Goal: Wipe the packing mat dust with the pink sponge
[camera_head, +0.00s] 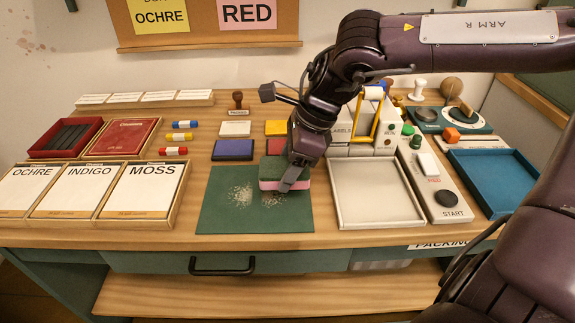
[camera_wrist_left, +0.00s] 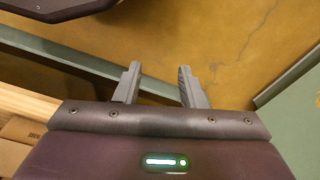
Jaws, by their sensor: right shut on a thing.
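The packing mat (camera_head: 220,216) is a dark green rectangle on the front middle of the table. Pale dust (camera_head: 241,194) lies in a patch on its left half, and a second patch (camera_head: 271,199) lies just in front of the sponge. The sponge (camera_head: 270,175), pink below with a dark green top, is at the mat's back right part. My right gripper (camera_head: 288,180) is shut on the sponge from above; its fingers hide the sponge's right part. I cannot tell if the sponge touches the mat. My left gripper (camera_wrist_left: 158,88) is open and empty in the left wrist view, away from the tabletop.
Ink pads, including a blue one (camera_head: 234,150), stand behind the mat. A grey tray (camera_head: 378,222) is close on the right, with a START button panel (camera_head: 447,213) beyond it. Label cards in wooden frames (camera_head: 137,191) stand at left. My right arm crosses over the right side.

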